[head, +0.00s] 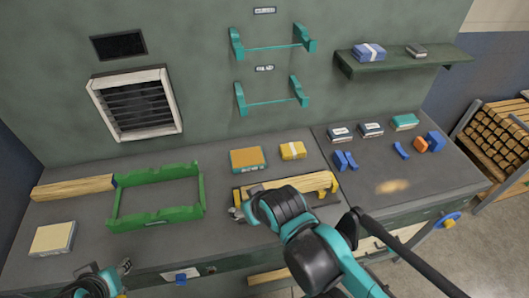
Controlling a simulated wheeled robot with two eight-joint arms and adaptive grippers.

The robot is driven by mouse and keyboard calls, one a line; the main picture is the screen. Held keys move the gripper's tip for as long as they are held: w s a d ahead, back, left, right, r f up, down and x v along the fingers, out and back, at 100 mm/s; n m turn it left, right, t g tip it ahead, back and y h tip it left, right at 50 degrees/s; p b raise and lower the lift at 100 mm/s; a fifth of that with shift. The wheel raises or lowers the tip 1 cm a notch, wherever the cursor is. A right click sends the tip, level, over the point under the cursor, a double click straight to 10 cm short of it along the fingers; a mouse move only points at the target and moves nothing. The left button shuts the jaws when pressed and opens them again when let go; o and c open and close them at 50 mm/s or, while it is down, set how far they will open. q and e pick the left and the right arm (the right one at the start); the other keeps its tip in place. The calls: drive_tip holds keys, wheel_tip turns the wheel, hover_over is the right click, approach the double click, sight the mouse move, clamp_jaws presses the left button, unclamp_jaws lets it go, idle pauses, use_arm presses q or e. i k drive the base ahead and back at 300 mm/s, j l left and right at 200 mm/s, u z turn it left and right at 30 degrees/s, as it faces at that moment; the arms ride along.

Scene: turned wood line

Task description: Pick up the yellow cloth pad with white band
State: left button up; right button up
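The yellow cloth pad with a white band (293,150) lies on the grey workbench (225,180), right of an orange pad with a teal border (248,159). Nothing touches it. My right gripper (238,210) is over the bench, in front of and left of the pad and apart from it. The arm hides much of that gripper, and its opening is unclear. My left gripper (124,268) is low at the bench's front edge, far from the pad, its fingers too small to read.
A yellow wooden piece (318,184) lies behind my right arm. A green frame (155,218), a wooden bar (72,187) and a cream block (53,239) are at left. Small blue blocks (345,160) and boxes (370,130) lie at right. Teal brackets (241,98) jut from the wall.

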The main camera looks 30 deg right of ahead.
sight(296, 150)
drive_tip(key=z, duration=1.35)
